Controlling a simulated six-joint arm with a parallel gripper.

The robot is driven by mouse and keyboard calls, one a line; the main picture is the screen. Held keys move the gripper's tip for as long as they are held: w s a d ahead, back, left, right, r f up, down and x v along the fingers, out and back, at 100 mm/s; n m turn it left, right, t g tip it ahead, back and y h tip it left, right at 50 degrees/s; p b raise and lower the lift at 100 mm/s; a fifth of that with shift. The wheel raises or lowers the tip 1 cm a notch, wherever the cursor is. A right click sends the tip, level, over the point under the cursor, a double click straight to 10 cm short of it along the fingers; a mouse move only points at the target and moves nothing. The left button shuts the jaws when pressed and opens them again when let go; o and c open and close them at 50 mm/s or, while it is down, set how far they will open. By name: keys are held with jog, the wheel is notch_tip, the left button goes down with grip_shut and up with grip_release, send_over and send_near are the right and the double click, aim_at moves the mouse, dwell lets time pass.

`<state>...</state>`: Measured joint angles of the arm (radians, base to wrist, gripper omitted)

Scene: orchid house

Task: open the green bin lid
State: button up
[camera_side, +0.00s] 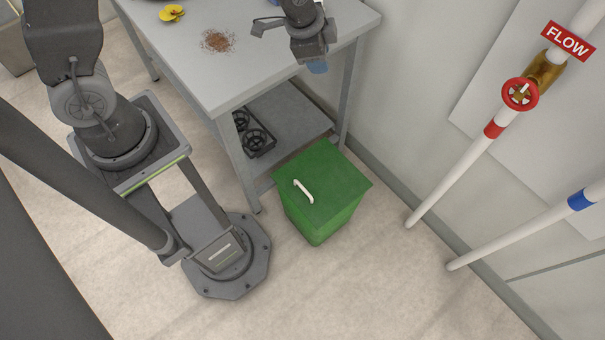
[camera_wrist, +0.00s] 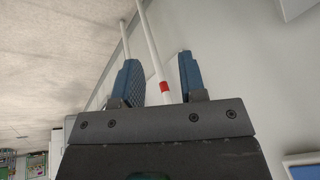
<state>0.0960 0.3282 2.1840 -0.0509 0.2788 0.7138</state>
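The green bin (camera_side: 318,226) stands on the floor beside the table, near the middle of the side view. Its flat green lid (camera_side: 333,178) lies shut on top. A white bar handle (camera_side: 303,191) sits near the lid's left edge. My gripper (camera_side: 317,67) shows at the top of the side view, near the table's right end, with only a bit of blue fingertip visible. It is apart from the bin. In the wrist view my gripper (camera_wrist: 158,57) has its two blue fingers spread with nothing held. The bin is not in the wrist view.
The grey table (camera_side: 255,75) stands behind the bin, with black trays (camera_side: 254,138) on its lower shelf. A white pipe with a red valve wheel (camera_side: 520,94) and another pipe with a blue band (camera_side: 582,200) run along the wall at right. Floor before the bin is clear.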

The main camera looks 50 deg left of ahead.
notch_tip(320, 180, down, 13)
jog(key=w+d+m, duration=0.2)
jog(key=m, duration=0.1)
jog(key=m+g, duration=0.2)
jog(key=m, duration=0.4)
send_near(303, 189)
jog(key=shift+y, duration=0.3)
jog(key=f, duration=0.2)
jog(key=w+f, duration=0.1)
jog(key=f, duration=0.5)
jog(key=shift+w+d+f, duration=0.2)
jog(key=shift+w, duration=0.05)
grip_shut()
